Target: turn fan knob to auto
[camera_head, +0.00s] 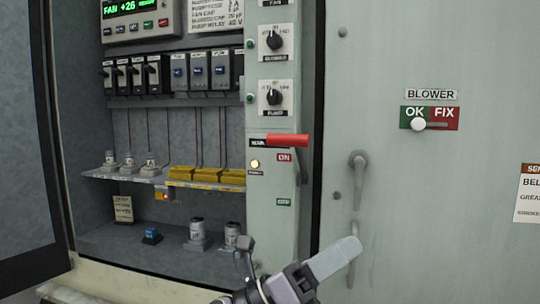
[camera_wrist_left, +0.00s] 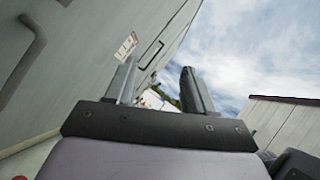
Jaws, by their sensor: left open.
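A white plate that seems to read FAN (camera_head: 276,3) shows at the top edge of the head view, on the pale strip of the cabinet. Its knob is cut off above the frame, so its setting is hidden. My left gripper (camera_head: 335,259) is low in the head view, in front of the cabinet and well below the plate. It is empty; in the left wrist view its two fingers (camera_wrist_left: 158,82) stand apart, with the outer cabinet side and sky beyond them. My right gripper is in neither view.
Below the plate are a black blower knob (camera_head: 274,40), a black pump knob (camera_head: 274,97) and a protruding red handle (camera_head: 287,141). A display (camera_head: 127,8) reads FAN +26. A door with a grey handle (camera_head: 357,178) stands right; an open door (camera_head: 25,150) stands left.

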